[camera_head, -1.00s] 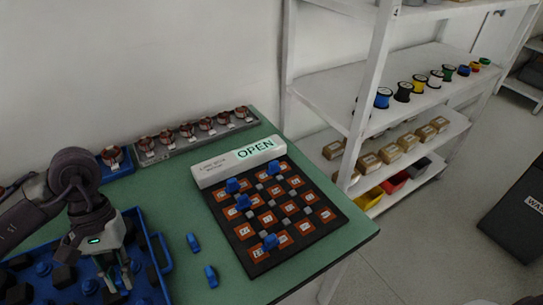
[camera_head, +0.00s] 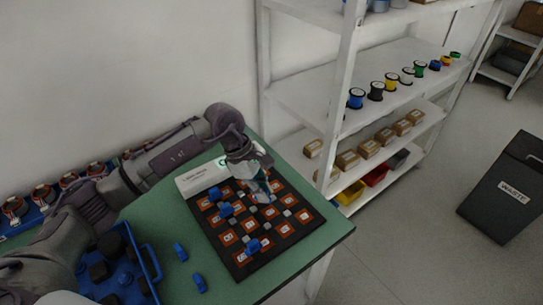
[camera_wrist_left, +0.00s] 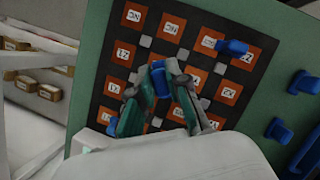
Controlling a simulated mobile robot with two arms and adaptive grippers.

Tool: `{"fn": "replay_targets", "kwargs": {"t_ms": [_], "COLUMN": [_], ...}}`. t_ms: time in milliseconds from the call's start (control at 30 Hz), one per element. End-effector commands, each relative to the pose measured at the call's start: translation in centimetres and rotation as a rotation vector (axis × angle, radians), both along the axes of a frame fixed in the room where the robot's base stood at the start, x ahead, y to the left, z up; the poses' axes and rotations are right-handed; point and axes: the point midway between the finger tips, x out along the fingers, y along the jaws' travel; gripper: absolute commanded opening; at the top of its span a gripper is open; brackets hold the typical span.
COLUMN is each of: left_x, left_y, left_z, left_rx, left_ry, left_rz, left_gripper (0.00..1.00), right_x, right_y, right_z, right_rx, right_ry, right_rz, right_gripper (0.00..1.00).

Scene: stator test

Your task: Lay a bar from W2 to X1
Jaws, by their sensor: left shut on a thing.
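The black board (camera_head: 240,268) with labelled orange tiles lies on the green table. My left gripper (camera_head: 268,196) is over the board's far right part. In the left wrist view my left gripper (camera_wrist_left: 160,95) is shut on a blue bar (camera_wrist_left: 158,82) above the middle of the board. I cannot read which tiles are W2 and X1; the gripper covers some tiles. My right gripper is not in view.
Two loose blue bars lie on the table (camera_head: 180,252) (camera_head: 199,283) left of the board. A blue tray (camera_head: 152,262) is at the lower left. A white shelf rises at the right.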

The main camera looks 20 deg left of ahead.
Motion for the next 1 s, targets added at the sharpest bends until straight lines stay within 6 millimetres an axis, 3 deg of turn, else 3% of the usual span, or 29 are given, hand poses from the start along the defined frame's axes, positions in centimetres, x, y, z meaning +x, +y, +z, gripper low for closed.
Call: {"fn": "replay_targets", "kwargs": {"t_ms": [33, 200, 400, 667, 1000], "left_x": [1.3, 5.3, 7.6, 7.9, 7.9], "left_y": [-0.1, 0.5, 1.3, 1.5, 1.4], "left_z": [0.6, 0.7, 0.4, -0.5, -3.3], "left_rx": [-0.003, -0.001, 0.001, 0.001, 0.002], "left_ry": [0.002, 0.001, 0.002, 0.003, 0.004], "left_rz": [0.152, 0.616, 0.905, 0.961, 0.958], "left_gripper": [0.0, 0.0, 0.0, 0.0, 0.0], "right_x": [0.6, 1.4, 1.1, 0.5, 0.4], "right_y": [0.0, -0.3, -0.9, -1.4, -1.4], "right_z": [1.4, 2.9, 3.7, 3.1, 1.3], "right_rx": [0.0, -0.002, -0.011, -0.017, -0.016], "right_ry": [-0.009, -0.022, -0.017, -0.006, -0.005], "right_rz": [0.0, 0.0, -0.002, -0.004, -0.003], "right_gripper": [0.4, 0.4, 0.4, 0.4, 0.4]}}
